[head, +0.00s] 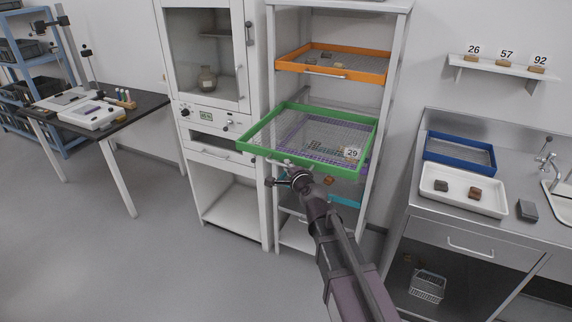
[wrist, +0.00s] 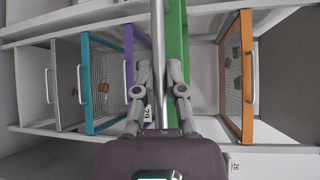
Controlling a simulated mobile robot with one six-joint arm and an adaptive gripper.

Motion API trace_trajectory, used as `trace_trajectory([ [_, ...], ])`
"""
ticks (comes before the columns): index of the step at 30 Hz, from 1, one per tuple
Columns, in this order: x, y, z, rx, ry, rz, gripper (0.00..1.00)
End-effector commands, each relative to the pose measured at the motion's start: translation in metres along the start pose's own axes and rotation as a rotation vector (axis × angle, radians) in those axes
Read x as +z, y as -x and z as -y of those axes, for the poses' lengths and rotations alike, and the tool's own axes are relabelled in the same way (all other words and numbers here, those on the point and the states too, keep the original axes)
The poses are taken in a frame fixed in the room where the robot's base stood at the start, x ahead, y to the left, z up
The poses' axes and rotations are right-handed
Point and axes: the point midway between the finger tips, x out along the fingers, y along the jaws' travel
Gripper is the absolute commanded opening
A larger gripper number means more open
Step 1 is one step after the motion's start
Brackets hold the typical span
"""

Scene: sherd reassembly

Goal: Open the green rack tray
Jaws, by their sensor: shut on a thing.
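The green rack tray (head: 262,128), a mesh tray with a green frame, stands well out from the white rack in the head view. Its green front (wrist: 177,40) and metal bar handle (wrist: 158,50) run up the middle of the wrist view. My gripper (head: 284,170) is at the tray's near front edge in the head view. In the wrist view my gripper (wrist: 160,72) has a finger on each side of the handle and is shut on it.
An orange tray (head: 360,75) sits above in the rack; purple and teal (head: 346,201) trays are below. A white cabinet (head: 205,130) adjoins on the left. At the right, a steel counter holds a blue tray (head: 430,152) and a white tray (head: 490,205). Floor at left front is clear.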

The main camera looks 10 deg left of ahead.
Motion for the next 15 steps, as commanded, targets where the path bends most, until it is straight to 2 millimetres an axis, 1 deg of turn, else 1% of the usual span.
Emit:
trace_trajectory([
  [10, -0.0024, -0.0002, 0.001, -0.002, -0.002, -0.004, 0.0],
  [11, -0.0026, -0.0002, 0.001, -0.002, -0.002, -0.004, 0.17],
  [12, -0.0027, -0.0001, 0.001, -0.002, -0.001, -0.005, 0.29],
  [14, -0.0029, 0.0, 0.001, -0.002, -0.001, -0.005, 0.47],
  [15, -0.0031, 0.0001, 0.001, -0.002, -0.001, -0.005, 0.5],
])
